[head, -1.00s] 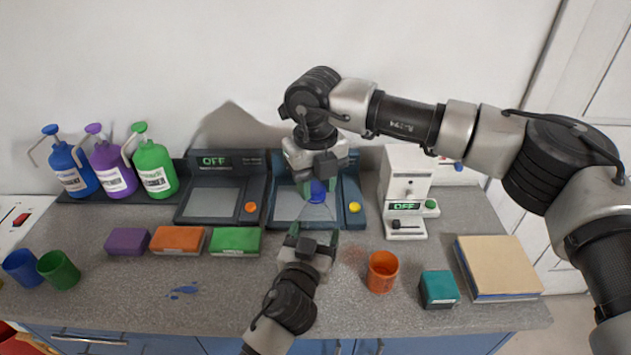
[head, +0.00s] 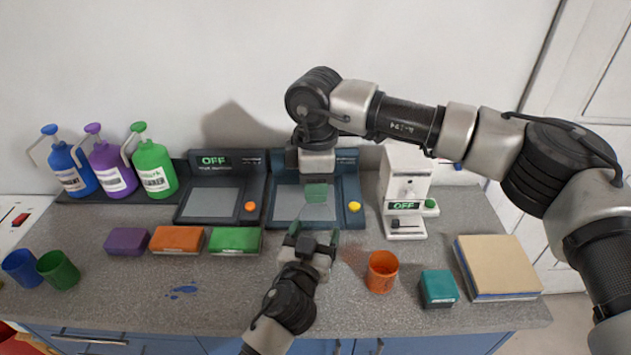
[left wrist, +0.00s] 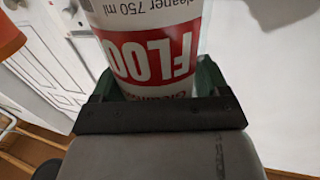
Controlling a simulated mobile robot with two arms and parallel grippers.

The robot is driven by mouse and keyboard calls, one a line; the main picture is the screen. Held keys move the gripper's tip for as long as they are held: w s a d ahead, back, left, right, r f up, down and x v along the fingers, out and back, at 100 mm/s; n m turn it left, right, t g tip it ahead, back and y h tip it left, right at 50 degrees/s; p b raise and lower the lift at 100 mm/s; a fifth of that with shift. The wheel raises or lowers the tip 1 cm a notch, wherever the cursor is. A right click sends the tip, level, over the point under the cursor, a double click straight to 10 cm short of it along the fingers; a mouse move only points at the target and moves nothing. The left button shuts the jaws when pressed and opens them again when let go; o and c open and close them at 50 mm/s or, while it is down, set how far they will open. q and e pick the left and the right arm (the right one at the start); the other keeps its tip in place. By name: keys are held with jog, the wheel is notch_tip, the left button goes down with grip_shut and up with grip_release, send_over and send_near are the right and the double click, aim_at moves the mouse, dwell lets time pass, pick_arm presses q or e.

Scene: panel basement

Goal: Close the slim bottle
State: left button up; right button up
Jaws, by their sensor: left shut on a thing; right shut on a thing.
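The slim bottle (left wrist: 148,50) shows in the left wrist view as a white cylinder with a red floor cleaner label. My left gripper (left wrist: 150,88) is shut around it; its green pads lie on both sides. In the head view my left gripper (head: 313,236) is low at the centre, and I cannot make out the bottle there. My right gripper (head: 316,192) is above and behind it, pointing down, one green finger facing the camera. It is shut on the blue cap, which that finger now hides. Whether the cap touches the bottle cannot be seen.
Two scale-like stations (head: 212,203) (head: 290,206) and a white machine (head: 404,190) stand behind. An orange cup (head: 382,272), teal block (head: 438,288) and box (head: 497,266) are at right. Sponges (head: 178,240), cups (head: 58,270) and pump bottles (head: 155,168) are at left. The front counter is mostly clear.

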jog(key=shift+w+m, duration=0.1)
jog(key=shift+m, duration=0.4)
jog(key=o, duration=0.9)
jog(key=shift+r, duration=2.25)
jog(key=shift+c, duration=0.4)
jog(key=shift+n, duration=0.3)
